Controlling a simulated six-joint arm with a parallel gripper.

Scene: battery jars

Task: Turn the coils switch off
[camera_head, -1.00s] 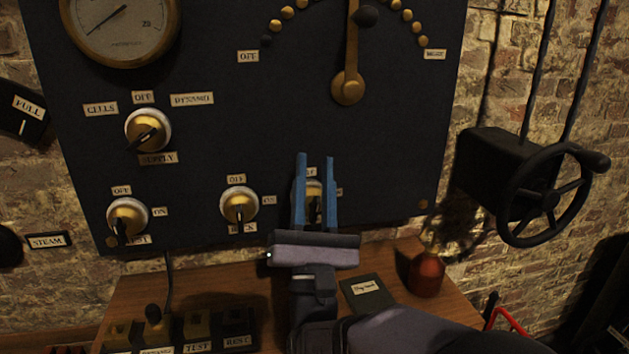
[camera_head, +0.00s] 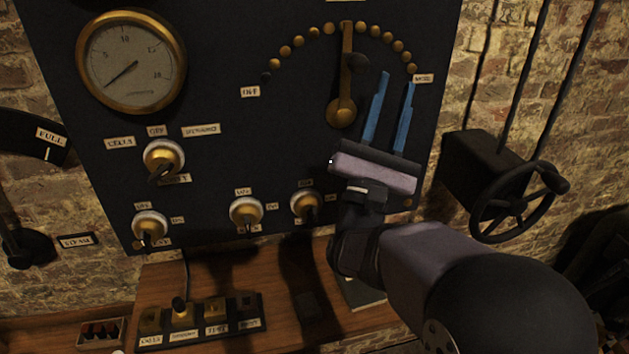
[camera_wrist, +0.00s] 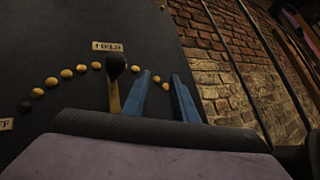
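Three brass rotary switches with off and on labels line the lower part of the dark panel: left (camera_head: 150,226), middle (camera_head: 246,212) and right (camera_head: 306,203). None of their name labels reads clearly as coils; the right switch's lower label cannot be made out. The right switch's pointer is dark, and its exact setting is hard to tell. My gripper (camera_head: 397,80) is open and empty, above and to the right of the right switch, its blue fingers pointing up beside the brass field lever (camera_head: 345,75). The fingers also show in the wrist view (camera_wrist: 163,77).
A supply selector (camera_head: 164,158) and a gauge (camera_head: 131,62) are at the panel's left. A black handwheel (camera_head: 512,204) stands out at right. Below is a wooden shelf (camera_head: 210,284) with a row of labelled keys (camera_head: 200,322). My arm covers the shelf's right part.

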